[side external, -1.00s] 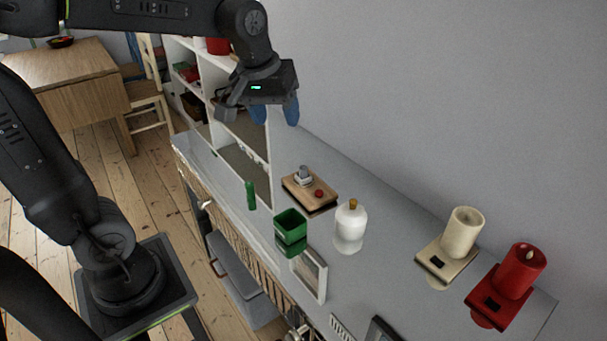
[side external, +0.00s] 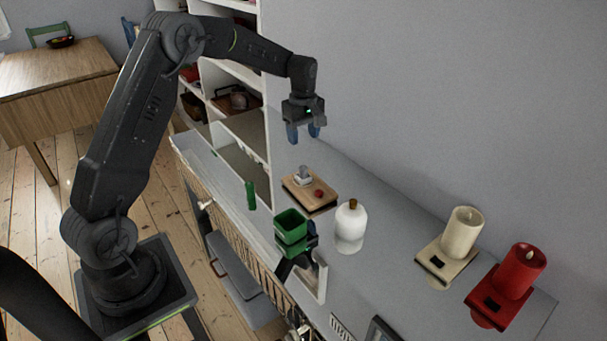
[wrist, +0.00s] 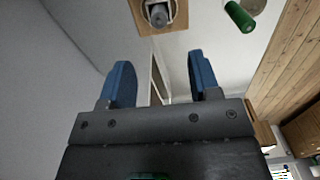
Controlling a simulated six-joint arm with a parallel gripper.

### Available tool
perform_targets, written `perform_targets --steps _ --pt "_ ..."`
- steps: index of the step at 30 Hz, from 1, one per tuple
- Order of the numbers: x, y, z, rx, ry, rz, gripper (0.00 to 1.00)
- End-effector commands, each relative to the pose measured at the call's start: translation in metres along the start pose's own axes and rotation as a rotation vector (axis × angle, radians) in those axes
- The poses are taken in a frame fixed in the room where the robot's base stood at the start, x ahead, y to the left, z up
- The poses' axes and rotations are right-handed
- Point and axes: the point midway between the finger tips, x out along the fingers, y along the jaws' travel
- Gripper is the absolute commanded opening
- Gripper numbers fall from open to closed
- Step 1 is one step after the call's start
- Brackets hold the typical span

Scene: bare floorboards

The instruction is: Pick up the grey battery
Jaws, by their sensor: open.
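The grey battery (side external: 303,172) stands on a square wooden board (side external: 322,197), beside a small red knob (side external: 318,194). In the wrist view the grey battery (wrist: 158,17) stands in a pale holder on the board (wrist: 177,26), near the top edge and partly cut off. My gripper (side external: 303,134) is open and empty, above and a little beyond the board, with its blue fingers pointing down. In the wrist view the gripper (wrist: 160,75) has its fingers apart, and the battery appears ahead of the gap between them.
A green cylinder (side external: 251,195) stands left of the board. A green box (side external: 290,227) and a white bottle (side external: 351,222) stand in front. Cream (side external: 463,233) and red (side external: 520,270) candles are at right. A white shelf unit (side external: 236,110) and the wall lie close to my gripper.

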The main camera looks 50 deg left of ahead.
Motion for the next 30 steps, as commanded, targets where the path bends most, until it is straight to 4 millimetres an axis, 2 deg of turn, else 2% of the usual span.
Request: perform_targets --steps 1,4,13,21,30 --pt "0.011 -0.001 0.0 0.001 -0.002 -0.004 0.57" --pt "0.028 0.0 0.0 0.002 -0.001 -0.003 0.57" --pt "0.052 0.0 0.0 0.002 -0.001 -0.002 0.57" --pt "0.089 0.001 -0.002 0.003 -0.001 -0.001 0.57" --pt "0.096 0.001 -0.002 0.003 0.0 0.001 0.57"
